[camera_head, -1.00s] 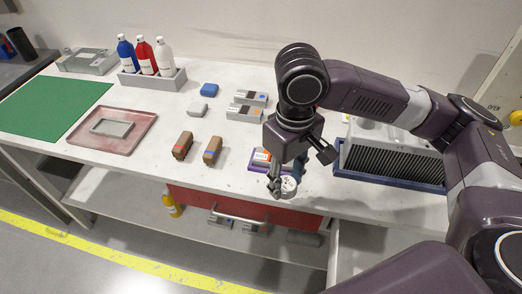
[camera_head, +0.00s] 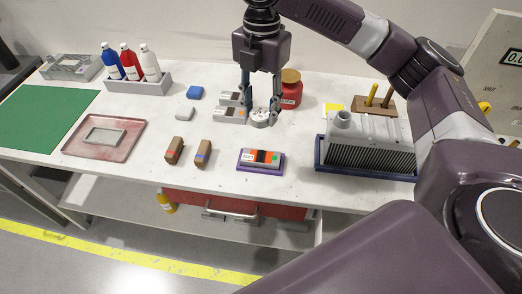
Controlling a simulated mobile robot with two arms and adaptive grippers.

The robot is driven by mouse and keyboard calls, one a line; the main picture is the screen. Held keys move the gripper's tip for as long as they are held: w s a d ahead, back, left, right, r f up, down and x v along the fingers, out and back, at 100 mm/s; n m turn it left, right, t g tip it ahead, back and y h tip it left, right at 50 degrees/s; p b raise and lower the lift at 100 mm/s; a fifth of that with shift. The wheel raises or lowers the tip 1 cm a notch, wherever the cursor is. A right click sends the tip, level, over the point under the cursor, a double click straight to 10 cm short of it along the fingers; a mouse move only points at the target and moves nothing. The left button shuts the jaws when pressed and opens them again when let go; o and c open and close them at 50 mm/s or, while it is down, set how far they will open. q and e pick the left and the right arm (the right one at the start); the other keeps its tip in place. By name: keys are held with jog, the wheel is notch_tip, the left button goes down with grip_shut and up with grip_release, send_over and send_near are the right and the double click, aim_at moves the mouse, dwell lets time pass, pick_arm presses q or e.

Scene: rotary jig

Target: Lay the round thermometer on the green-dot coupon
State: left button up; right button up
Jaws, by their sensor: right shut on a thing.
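My right gripper (camera_head: 260,120) points down and is shut on the round thermometer (camera_head: 261,115), a small white disc with a pale face. It is beside the grey coupons; whether the disc touches the table or hangs just above it I cannot tell. The green-dot coupon (camera_head: 273,158) lies in a purple tray (camera_head: 241,165) near the table's front edge, nearer to me than the gripper. It has an orange face, a black band and a green dot at its right end. My left gripper is not in view.
Grey coupons (camera_head: 228,116) lie left of the gripper, and a red jar (camera_head: 291,90) stands behind it to the right. A ribbed grey unit (camera_head: 370,145) in a blue tray is at right. Two brown blocks (camera_head: 203,153) stand left of the purple tray. Table between is clear.

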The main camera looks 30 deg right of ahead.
jog(key=r+n, duration=0.1)
jog(key=n, duration=0.1)
jog(key=w+r+n+p, duration=0.1)
jog(key=shift+d+r, duration=0.3)
jog(key=shift+r, duration=0.05)
jog(key=n, duration=0.1)
jog(key=r+n, duration=0.1)
jog(key=shift+w+d+n, duration=0.2)
jog(key=shift+w+n, duration=0.1)
jog(key=shift+w, duration=0.1)
jog(key=p, duration=0.2)
send_over(261, 156)
notch_tip(261, 156, down, 16)
jog(key=shift+r, duration=0.2)
jog(key=shift+f, duration=2.1)
jog(key=o, duration=1.2)
jog(key=shift+f, duration=0.15)
notch_tip(261, 156, up, 12)
jog(key=b, duration=0.2)
jog(key=shift+w, duration=0.45)
